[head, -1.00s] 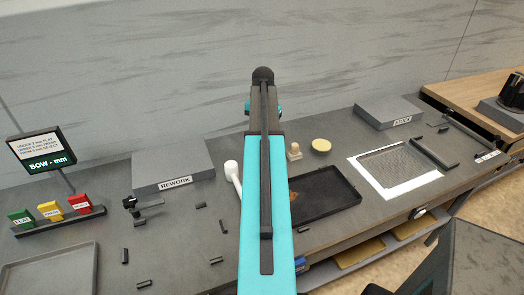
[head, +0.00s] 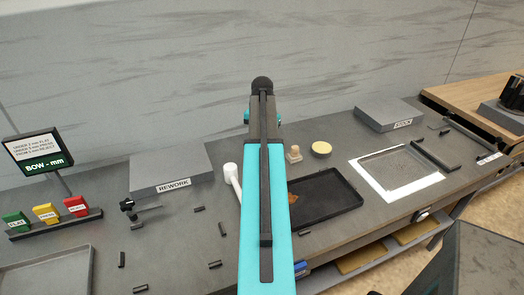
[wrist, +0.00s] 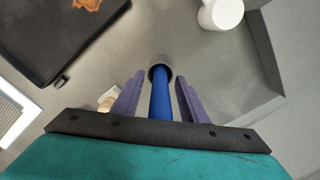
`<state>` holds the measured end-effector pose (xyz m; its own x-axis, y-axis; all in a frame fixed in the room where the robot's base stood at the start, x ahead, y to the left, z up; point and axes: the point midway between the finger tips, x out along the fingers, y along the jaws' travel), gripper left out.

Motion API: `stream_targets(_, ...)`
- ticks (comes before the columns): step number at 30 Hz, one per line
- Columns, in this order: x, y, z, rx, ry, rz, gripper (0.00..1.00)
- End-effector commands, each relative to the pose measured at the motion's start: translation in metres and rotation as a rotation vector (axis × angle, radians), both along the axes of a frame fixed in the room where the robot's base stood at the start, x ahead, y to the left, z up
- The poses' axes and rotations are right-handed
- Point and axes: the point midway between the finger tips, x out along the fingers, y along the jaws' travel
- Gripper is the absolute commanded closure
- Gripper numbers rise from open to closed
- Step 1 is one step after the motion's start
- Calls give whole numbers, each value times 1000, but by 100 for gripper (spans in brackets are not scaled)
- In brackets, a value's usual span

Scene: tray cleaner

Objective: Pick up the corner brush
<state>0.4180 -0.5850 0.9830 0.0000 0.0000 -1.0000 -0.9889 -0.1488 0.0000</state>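In the wrist view a blue handle (wrist: 161,100) with a dark round collar (wrist: 160,70) at its far end runs between the two purple fingers of my gripper (wrist: 158,93). I take it for the corner brush; its bristles do not show. A narrow gap shows on each side of the handle, so the gripper is open around it and does not visibly touch it. In the head view my turquoise arm covers the brush and my fingers.
A dark tray (head: 350,203) with an orange-brown patch (head: 306,207), a wooden-handled piece (head: 293,155) and a yellow round pad (head: 321,148) are to the right. The grey REWORK block (head: 150,167) stands left.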

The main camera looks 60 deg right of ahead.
Motion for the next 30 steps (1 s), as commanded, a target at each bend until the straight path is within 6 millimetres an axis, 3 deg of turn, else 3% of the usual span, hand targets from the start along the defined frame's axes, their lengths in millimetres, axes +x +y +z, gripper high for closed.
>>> stream_targets(1, 0, 0, 0, 0, 0, 0, 68)
stream_targets(7, 0, 0, 0, 0, 0, 0, 100)
stream_targets(20, 1, 0, 4, 0, 0, 1, 100)
stream_targets(30, 1, 0, 36, -1, -1, 1, 100)
